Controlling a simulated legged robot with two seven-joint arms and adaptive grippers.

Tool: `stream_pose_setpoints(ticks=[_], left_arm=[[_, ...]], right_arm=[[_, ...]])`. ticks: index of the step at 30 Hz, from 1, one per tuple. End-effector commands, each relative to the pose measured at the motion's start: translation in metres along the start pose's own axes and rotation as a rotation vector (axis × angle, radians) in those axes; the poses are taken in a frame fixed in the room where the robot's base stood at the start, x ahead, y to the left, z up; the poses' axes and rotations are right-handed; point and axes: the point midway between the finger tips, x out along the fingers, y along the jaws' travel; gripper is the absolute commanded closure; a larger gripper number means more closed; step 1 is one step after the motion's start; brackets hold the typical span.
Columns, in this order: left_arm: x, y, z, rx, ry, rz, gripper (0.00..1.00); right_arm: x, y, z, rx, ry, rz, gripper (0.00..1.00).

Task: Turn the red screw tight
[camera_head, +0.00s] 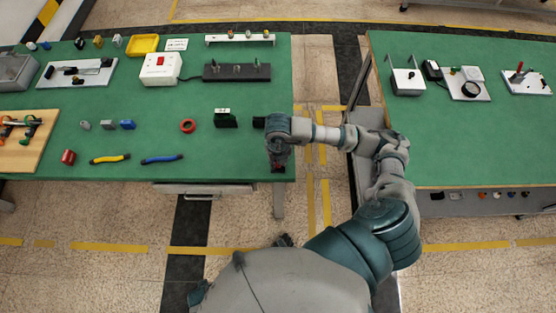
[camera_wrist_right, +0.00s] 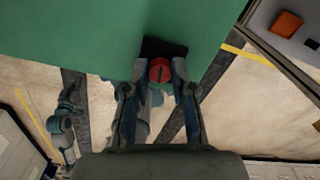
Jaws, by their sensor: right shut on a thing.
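The red screw (camera_wrist_right: 160,70) shows its round slotted head in the right wrist view, between the two fingers. It stands at a black block (camera_wrist_right: 176,48) by the edge of the green table. My right gripper (camera_wrist_right: 159,84) has its fingers on both sides of the screw head and is shut on it. In the head view my right gripper (camera_head: 278,162) points down at the front right corner of the left table, with a bit of red under it. The gripper hides most of the block there.
The left green table (camera_head: 210,150) holds a red ring (camera_head: 187,126), a black block with a white top (camera_head: 226,118), yellow pliers (camera_head: 110,159) and blue pliers (camera_head: 162,159). A second green table (camera_head: 460,140) stands right, across a gap.

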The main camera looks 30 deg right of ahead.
Motion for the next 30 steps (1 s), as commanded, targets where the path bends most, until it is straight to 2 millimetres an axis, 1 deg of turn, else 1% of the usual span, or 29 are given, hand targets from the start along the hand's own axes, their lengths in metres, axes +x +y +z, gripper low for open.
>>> stream_pose_setpoints(ticks=[1, 17, 18, 21, 30], left_arm=[[0.0008, 0.0001, 0.0004, 0.000, -0.001, 0.000, 1.00], [0.0038, -0.0005, 0.0025, 0.001, -0.005, -0.001, 1.00], [0.0038, -0.0005, 0.0025, 0.000, -0.004, -0.001, 1.00], [0.0037, -0.0005, 0.0023, 0.000, -0.004, 0.000, 1.00], [0.0020, 0.0024, 0.0020, 0.000, 0.001, 0.004, 1.00]], right_arm=[[0.0023, -0.0006, -0.0026, 0.009, 0.009, -0.004, 1.00], [0.0038, -0.0001, -0.0037, 0.032, 0.013, -0.004, 1.00], [0.0039, -0.0001, -0.0038, 0.032, 0.013, -0.004, 0.73], [0.0034, 0.0000, -0.0033, 0.032, 0.011, -0.003, 0.50], [0.0006, 0.0003, -0.0014, 0.033, 0.005, -0.001, 0.50]])
